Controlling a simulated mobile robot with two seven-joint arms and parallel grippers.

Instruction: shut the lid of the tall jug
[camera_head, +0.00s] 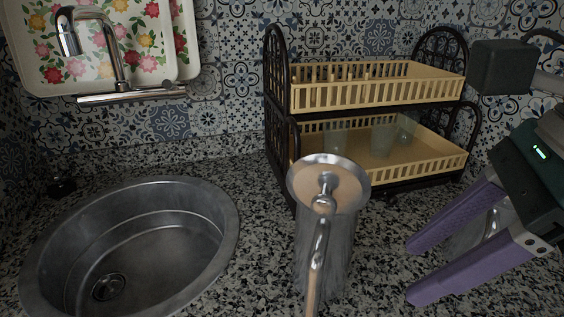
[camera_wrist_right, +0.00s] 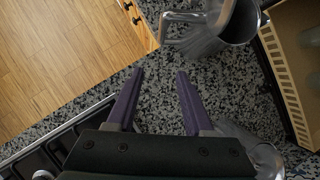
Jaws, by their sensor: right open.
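The tall jug (camera_head: 325,255) is shiny metal and stands upright on the speckled counter, at the middle of the head view. Its round lid (camera_head: 345,183), with a small knob, shows at the top; I cannot tell its exact angle. The handle (camera_head: 314,270) points toward me. In the right wrist view the jug (camera_wrist_right: 238,22) is at the top, with its handle to the left. My right gripper (camera_head: 412,272) is open and empty, right of the jug and apart from it. It also shows in the right wrist view (camera_wrist_right: 160,74). My left gripper is out of view.
A round steel sink (camera_head: 215,215) and tap (camera_head: 110,60) are at left. A two-tier rack (camera_head: 380,95) with glasses stands behind the jug. Another shiny vessel (camera_head: 470,235) is partly hidden behind my right fingers. Dark grates (camera_wrist_right: 45,150) show in the right wrist view.

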